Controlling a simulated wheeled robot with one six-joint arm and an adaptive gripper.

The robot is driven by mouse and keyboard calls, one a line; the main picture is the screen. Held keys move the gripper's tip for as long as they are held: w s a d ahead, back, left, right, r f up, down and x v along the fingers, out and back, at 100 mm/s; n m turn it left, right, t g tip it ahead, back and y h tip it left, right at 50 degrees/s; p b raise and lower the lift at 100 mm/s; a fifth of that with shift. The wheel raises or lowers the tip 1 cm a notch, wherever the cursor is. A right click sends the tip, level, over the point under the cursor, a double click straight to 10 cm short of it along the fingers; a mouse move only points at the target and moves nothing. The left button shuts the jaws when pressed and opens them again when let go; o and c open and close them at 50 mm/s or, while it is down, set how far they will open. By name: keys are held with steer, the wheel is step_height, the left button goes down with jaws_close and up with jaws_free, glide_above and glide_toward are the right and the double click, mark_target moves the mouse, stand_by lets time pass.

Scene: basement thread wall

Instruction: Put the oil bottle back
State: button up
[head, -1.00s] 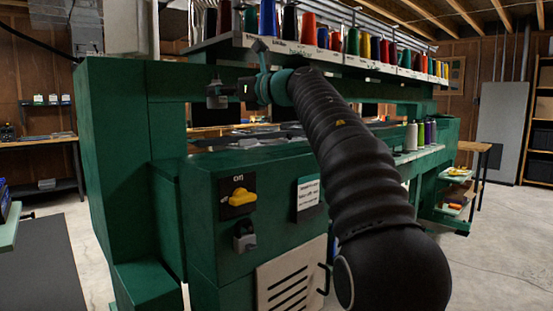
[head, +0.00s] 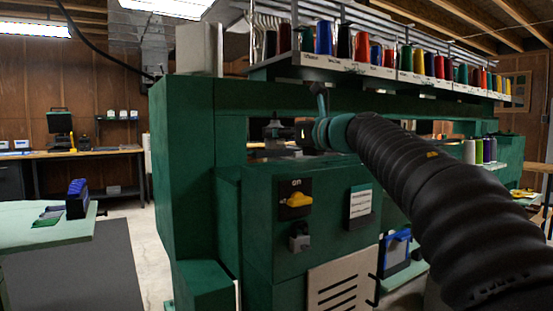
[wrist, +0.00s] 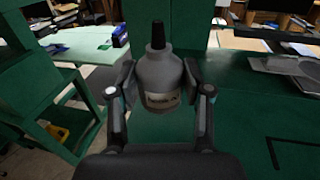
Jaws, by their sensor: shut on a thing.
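The oil bottle (wrist: 162,72) is grey with a black pointed cap and a pale label. In the wrist view it stands roughly upright between the two fingers of my gripper (wrist: 160,86), which is shut on its body. The fingers hide parts of its sides. In the head view the bottle (head: 272,133) is small and grey at the end of my arm, in front of the opening in the green machine. My gripper (head: 290,133) shows there only as a small dark shape.
The green machine (head: 190,150) fills the middle, with a yellow switch (head: 297,200) and a rack of thread cones (head: 365,68) above. A pale green table (head: 60,245) with a blue item (head: 77,198) stands at the left. Open floor (head: 150,235) lies between table and machine.

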mark_target(281, 149)
steer(key=shift+s+a+f+b, duration=0.1)
steer(key=shift+a+f+b, duration=0.05)
steer(key=shift+f+b, duration=1.85)
steer(key=shift+f, duration=0.15)
steer(key=o, duration=1.2)
steer(key=shift+c, duration=0.2)
steer(key=shift+r, duration=0.2)
steer(key=b+v, duration=0.1)
steer(key=v, duration=1.1)
